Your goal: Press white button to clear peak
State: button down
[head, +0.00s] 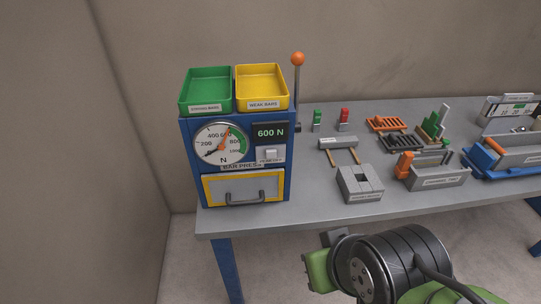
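The white button (271,154) is on the front of the blue bar press (290,165), below its dark display (270,133), which reads 600 N. A small label sits just under the button. The round dial (220,145) left of it has an orange-red pointer near 600 and a dark pointer toward the lower left. My gripper (318,268) seems to be the green and grey end of my arm at the bottom centre, below the table edge. It is well apart from the button, and its fingers cannot be made out.
A green tray (206,104) and a yellow tray (262,103) top the press. An orange-knobbed lever (298,59) stands at its right. A yellow drawer (268,187) is shut below. Grey blocks (361,196) and fixtures crowd the grey table (310,213) to the right.

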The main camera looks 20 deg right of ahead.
aim_at(270, 154)
jog(key=l+u, duration=0.2)
jog(key=u, duration=0.25)
jog(key=k+l+u, duration=0.1)
jog(key=u, duration=0.3)
jog(key=k+l+u, duration=0.1)
jog(key=l+u, duration=0.15)
jog(key=u, duration=0.2)
jog(key=k+l+u, duration=0.1)
jog(key=u, duration=0.3)
jog(key=k+l+u, duration=0.1)
jog(key=u, duration=0.35)
jog(key=k+u, duration=0.15)
jog(key=u, duration=0.25)
